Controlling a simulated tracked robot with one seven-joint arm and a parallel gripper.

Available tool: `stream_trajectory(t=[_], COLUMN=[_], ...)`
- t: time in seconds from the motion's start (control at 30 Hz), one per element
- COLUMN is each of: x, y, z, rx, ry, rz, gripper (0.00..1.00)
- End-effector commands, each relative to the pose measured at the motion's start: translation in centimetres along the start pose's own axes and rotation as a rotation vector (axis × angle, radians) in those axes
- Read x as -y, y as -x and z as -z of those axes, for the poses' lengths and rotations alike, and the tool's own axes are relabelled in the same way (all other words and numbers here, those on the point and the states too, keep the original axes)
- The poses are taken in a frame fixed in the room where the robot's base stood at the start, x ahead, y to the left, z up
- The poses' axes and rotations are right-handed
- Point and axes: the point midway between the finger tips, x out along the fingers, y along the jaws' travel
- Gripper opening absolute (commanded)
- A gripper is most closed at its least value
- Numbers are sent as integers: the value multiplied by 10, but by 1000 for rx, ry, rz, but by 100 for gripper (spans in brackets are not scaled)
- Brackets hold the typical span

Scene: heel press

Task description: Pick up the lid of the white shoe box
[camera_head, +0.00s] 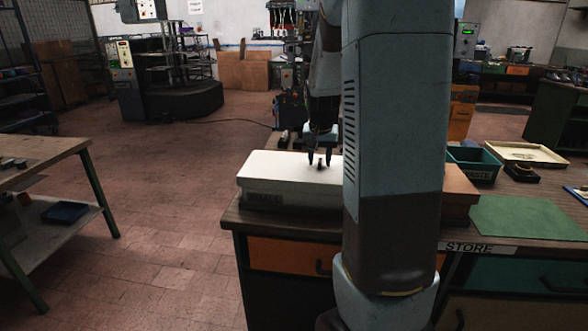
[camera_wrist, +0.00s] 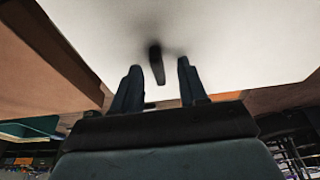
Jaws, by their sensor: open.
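The white shoe box stands on the bench with its white lid (camera_head: 275,169) on top. A small dark knob (camera_head: 320,167) stands up from the lid; it also shows in the wrist view (camera_wrist: 156,62). My gripper (camera_head: 319,163) is open and points down just above the lid, with its fingertips on either side of the knob. In the wrist view my two blue fingers (camera_wrist: 160,75) are apart, and the knob lies between or just beyond their tips. I cannot tell whether they touch it. My arm hides the right part of the box.
A brown box (camera_head: 460,194) is right of the shoe box, partly behind my arm. A green mat (camera_head: 527,218), a green bin (camera_head: 473,164) and a cream tray (camera_head: 525,153) are farther right. A wooden table (camera_head: 36,160) stands left across open floor.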

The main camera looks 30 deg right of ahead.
Motion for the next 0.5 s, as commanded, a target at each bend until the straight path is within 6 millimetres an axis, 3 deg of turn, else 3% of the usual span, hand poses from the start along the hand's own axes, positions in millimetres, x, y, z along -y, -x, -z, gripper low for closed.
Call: stream_trajectory(t=[0.2,0.5], x=[0,0], y=[-1,-1], z=[0,0], rx=[0,0], ry=[0,1], rz=[0,0], gripper=[43,15])
